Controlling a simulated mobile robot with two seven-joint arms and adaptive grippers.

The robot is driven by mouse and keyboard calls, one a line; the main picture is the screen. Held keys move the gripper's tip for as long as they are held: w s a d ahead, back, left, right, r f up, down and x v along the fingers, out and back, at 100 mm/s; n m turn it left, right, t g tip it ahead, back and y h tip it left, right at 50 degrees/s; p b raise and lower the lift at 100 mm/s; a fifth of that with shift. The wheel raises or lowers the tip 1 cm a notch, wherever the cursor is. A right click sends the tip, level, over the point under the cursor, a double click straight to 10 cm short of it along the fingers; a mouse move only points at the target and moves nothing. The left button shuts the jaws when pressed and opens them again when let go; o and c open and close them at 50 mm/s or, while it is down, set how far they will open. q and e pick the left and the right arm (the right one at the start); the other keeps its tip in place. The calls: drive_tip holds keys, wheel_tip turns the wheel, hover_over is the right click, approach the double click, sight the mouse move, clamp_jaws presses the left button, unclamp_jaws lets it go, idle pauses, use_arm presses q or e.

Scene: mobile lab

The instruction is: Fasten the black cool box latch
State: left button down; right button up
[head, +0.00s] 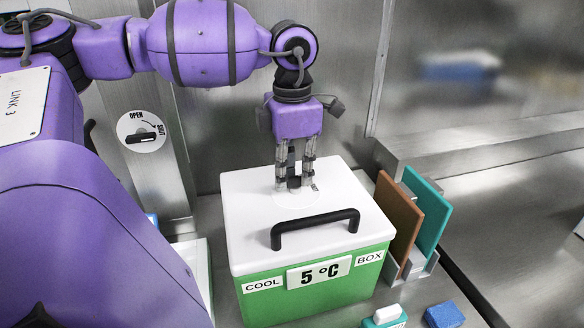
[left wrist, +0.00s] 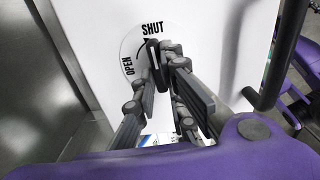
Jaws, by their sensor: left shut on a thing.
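The cool box (head: 310,285) is green with a white lid (head: 245,215), "5 °C" on its front and a black carry handle (head: 315,228). The black latch (head: 293,181) stands on a round white dial on the lid. My left gripper (head: 294,186) points down at the lid, shut on the latch. In the left wrist view the latch (left wrist: 154,55) sits between the fingertips (left wrist: 163,75). Its visible end lies just under the word SHUT; OPEN is at the dial's left. The fingers hide part of latch and dial. My right gripper is not seen.
A second OPEN/SHUT dial (head: 141,131) with a black lever is on the metal wall at left. Brown (head: 397,222) and teal (head: 426,213) panels stand in a rack right of the box.

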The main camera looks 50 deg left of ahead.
sight(292, 177)
use_arm(q)
drive_tip(key=shift+m, duration=0.4)
drive_tip(key=c, duration=1.8)
unclamp_jaws()
wheel_tip(292, 177, up, 12)
